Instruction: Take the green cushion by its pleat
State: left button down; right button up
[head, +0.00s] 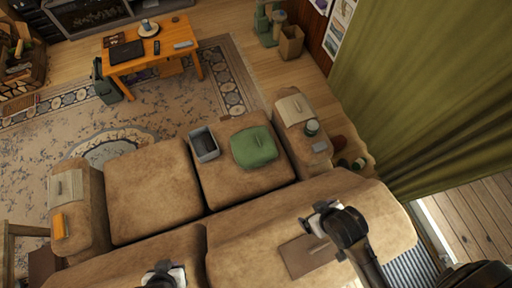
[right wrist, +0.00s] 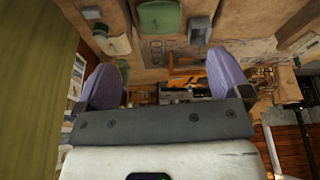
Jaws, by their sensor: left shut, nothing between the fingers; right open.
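The green cushion (head: 254,147) lies on the right seat of the brown sofa, with a raised fold across its top. It also shows at the top of the right wrist view (right wrist: 160,17), cut by the frame edge. My right gripper (head: 318,216) is over the sofa's backrest, apart from the cushion. In the right wrist view its two purple fingers (right wrist: 168,80) stand wide apart with nothing between them. My left gripper (head: 165,275) is at the bottom edge over the backrest, partly cut off. It is shut and empty, well away from the cushion.
A grey open box (head: 204,145) stands just left of the cushion. The right armrest (head: 290,125) holds a cloth, a round green-topped item and a small grey item. A brown flat piece (head: 304,257) lies on the backrest. A green curtain (head: 430,90) hangs at right.

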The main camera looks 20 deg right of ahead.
jog(key=shift+s, duration=0.2)
jog(key=shift+c, duration=0.6)
jog(key=shift+f, duration=0.1)
jog(key=c, duration=0.8)
jog(key=shift+d, duration=0.1)
jog(key=shift+c, duration=0.2)
